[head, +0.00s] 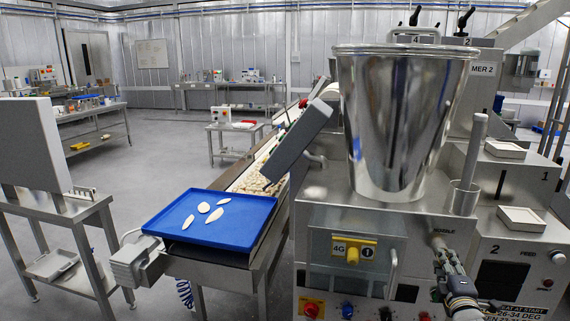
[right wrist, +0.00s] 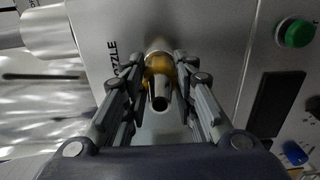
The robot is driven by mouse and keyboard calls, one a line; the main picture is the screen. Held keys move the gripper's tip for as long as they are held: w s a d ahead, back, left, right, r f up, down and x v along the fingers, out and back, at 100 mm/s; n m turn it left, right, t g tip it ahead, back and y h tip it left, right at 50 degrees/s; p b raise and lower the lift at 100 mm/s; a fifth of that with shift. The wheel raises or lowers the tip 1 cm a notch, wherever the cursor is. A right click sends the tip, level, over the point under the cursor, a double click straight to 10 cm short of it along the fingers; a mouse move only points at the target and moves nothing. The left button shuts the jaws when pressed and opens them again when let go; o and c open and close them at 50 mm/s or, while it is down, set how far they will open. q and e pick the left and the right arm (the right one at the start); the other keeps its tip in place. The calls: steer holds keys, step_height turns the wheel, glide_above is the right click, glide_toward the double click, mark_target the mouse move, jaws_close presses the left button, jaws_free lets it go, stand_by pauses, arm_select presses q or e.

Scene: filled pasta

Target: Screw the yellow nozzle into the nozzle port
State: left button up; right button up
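The yellow nozzle (right wrist: 160,66) shows in the right wrist view as a golden collar with a metal tube whose dark open end faces the camera. It is in line with the metal nozzle port (right wrist: 158,46) on the machine's front panel, beside the partly hidden "NOZZLE" lettering. How far it is seated cannot be told. My right gripper (right wrist: 161,62) has a finger on each side of the collar and appears closed on it. In the head view my right gripper (head: 440,248) is at the port, and its fingers hide the nozzle. My left gripper is not in view.
A large steel hopper (head: 400,120) stands on the machine above the port. A blue tray (head: 235,232) with pale pieces lies left.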

steer(key=m+p, duration=0.1)
steer(key=m, duration=0.2)
steer(key=shift+r, duration=0.15)
jaws_close()
steer(key=m+p, duration=0.1)
steer(key=m, duration=0.5)
steer(key=shift+p, duration=0.35)
steer(key=m, duration=0.2)
steer(key=shift+m, duration=0.3)
steer(key=m+p, duration=0.1)
steer(key=m, duration=0.1)
steer(key=shift+m, duration=0.3)
steer(key=m, duration=0.6)
steer(key=shift+w, duration=0.1)
steer(key=m, duration=0.2)
steer(key=shift+m, duration=0.4)
